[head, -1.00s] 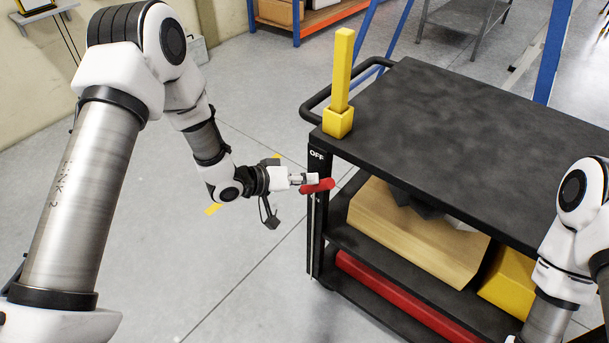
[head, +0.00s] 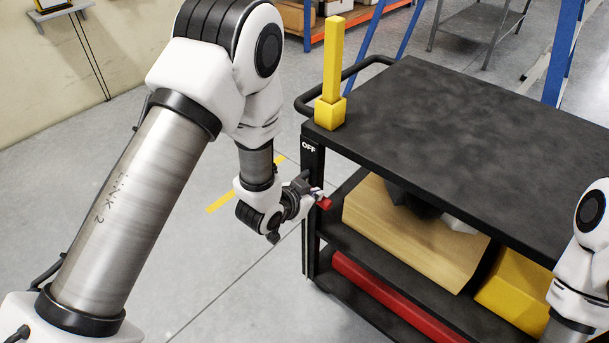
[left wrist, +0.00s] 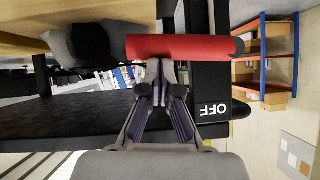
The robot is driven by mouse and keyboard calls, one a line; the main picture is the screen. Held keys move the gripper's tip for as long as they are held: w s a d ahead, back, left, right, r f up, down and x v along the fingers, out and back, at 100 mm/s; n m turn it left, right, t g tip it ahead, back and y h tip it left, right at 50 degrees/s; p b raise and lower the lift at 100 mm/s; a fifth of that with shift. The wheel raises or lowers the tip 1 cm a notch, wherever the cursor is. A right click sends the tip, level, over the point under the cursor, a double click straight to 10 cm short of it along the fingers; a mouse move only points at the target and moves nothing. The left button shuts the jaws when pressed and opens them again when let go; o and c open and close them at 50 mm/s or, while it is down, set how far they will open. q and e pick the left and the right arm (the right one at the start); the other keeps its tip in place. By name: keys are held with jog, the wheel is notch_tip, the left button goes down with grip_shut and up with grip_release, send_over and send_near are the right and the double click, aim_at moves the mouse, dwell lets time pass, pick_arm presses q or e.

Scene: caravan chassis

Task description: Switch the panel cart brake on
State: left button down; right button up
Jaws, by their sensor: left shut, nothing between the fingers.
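The panel cart (head: 460,130) is black, with the word OFF (head: 309,147) on its near left corner post. The red brake handle (head: 325,204) shows below that label, partly hidden by my left gripper (head: 317,193). In the left wrist view the handle (left wrist: 185,47) is a red bar lying across the picture, just beyond the fingertips of my left gripper (left wrist: 157,66). The fingers are shut with nothing between them. The tips are at or very near the handle; I cannot tell whether they touch it. My right gripper is out of view.
A yellow post (head: 333,60) in a yellow block stands on the cart's top left corner, near a black push rail (head: 308,101). The shelves hold a wooden block (head: 410,232), a yellow box (head: 515,297) and a red item. Floor left of the cart is clear.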

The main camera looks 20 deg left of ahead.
pick_arm(q)
notch_tip(320, 180, down, 2)
jog(key=shift+s+d+f+b, duration=0.1)
jog(key=shift+b, duration=0.4)
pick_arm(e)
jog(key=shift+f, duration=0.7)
pick_arm(q)
jog(key=shift+f, duration=0.1)
